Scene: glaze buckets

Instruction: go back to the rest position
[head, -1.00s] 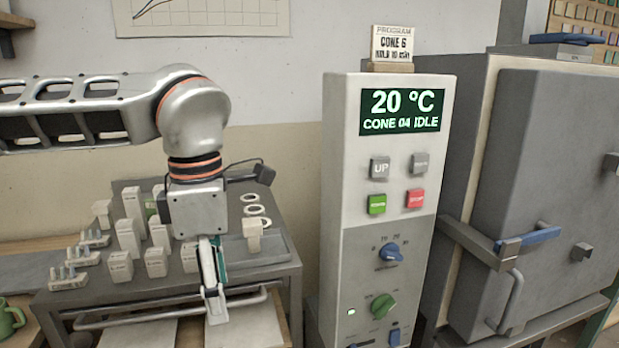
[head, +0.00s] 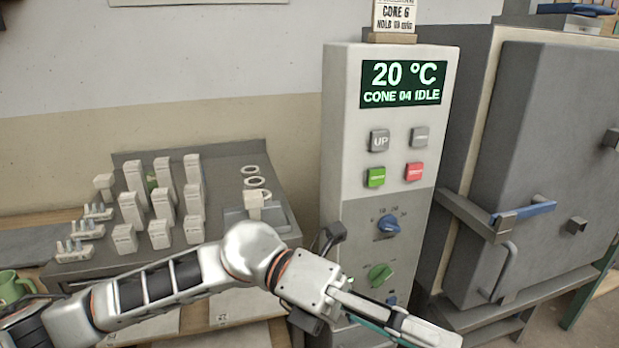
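My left arm comes in low from the left, and my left gripper (head: 425,332) points right and slightly down at the bottom edge. It is in front of the lower part of the grey controller cabinet (head: 335,150), covering part of its lower panel. The fingers show nearly edge-on, with a teal strip along the lower side, so their opening is unclear. I see nothing held in them. My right gripper is not in view.
The controller display (head: 403,83) reads 20 °C, CONE 04 IDLE. The kiln door (head: 555,160) is at the right with a blue-handled latch (head: 537,210). A table (head: 230,157) with white blocks, rings and a small cup stands at left. A green mug (head: 12,290) sits lower left.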

